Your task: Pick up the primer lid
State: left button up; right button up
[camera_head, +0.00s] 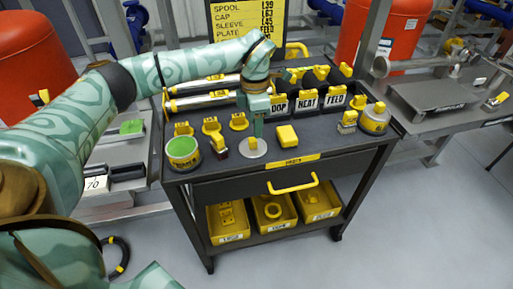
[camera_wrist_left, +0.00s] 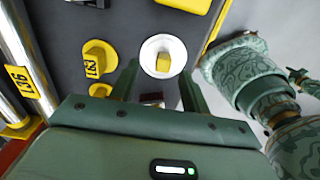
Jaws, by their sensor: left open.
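A round pale grey lid with a small yellow knob, which looks like the primer lid (camera_head: 246,152), lies flat on the dark cart top near its front edge. It also shows in the left wrist view (camera_wrist_left: 150,48), just beyond my fingertips. My left gripper (camera_head: 256,134) points down at the lid from above; in the left wrist view its two fingers (camera_wrist_left: 158,78) are apart with nothing between them. I cannot tell whether the fingertips touch the lid. An open can with green contents (camera_head: 183,148) stands left of the lid. My right gripper is out of view.
Yellow-handled pieces (camera_head: 211,126) stand behind and left of the lid. A yellow block (camera_head: 287,136) sits close on its right. A lidded can (camera_head: 374,121) stands at the cart's right end. Metal tubes (camera_head: 205,99) lie along the back.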

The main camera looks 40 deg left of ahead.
aim_at(253, 139)
pick_arm(q)
jog(key=shift+s+f, duration=0.35)
jog(key=shift+s, duration=0.05)
notch_tip(253, 139, down, 4)
jog(key=shift+s+f+b, duration=0.15)
jog(key=shift+f+b, duration=0.05)
jog(key=shift+b, duration=1.05)
jog(key=shift+f, duration=0.2)
jog(key=shift+r, duration=0.2)
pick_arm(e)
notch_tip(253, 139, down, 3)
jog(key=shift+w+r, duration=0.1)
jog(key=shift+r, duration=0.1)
pick_arm(q)
grip_shut()
